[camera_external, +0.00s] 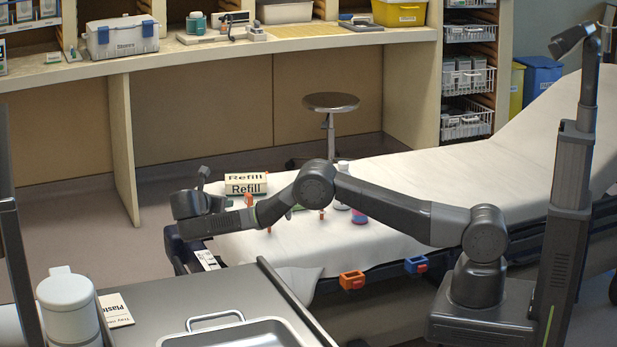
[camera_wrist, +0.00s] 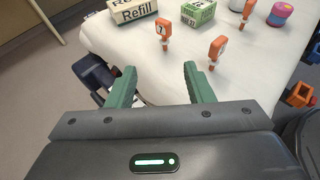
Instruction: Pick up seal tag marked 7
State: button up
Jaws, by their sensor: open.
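Several orange seal tags stand on the white sheet of the stretcher in the wrist view. One tag (camera_wrist: 163,28) stands straight beyond my gripper; its small dark mark looks like a 7, but it is hard to read. A second tag (camera_wrist: 217,49) is nearer and to the right, with a mark too small to be sure of. A third tag (camera_wrist: 248,9) is at the top edge, partly cut off. My gripper (camera_wrist: 160,68) is open and empty, its green fingers apart and short of the tags. In the external view my arm partly hides the tags.
A Refill box (camera_wrist: 134,9), a green box (camera_wrist: 198,12) and a pink and blue pot (camera_wrist: 280,13) stand behind the tags. A steel tray (camera_external: 235,334) stands on the front trolley.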

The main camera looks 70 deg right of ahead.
jog(key=m+t+y+p, duration=0.3)
jog(key=m+y, duration=0.8)
jog(key=m, duration=1.5)
send_near(249, 195)
jog(key=x, duration=0.7)
jog(key=shift+a+p, duration=0.3)
jog(key=shift+d+p+x, duration=0.15)
jog(key=shift+x, duration=1.2)
jog(key=shift+d+p+x, duration=0.15)
jog(key=shift+x, duration=1.2)
jog(key=shift+s, duration=0.1)
grip_shut()
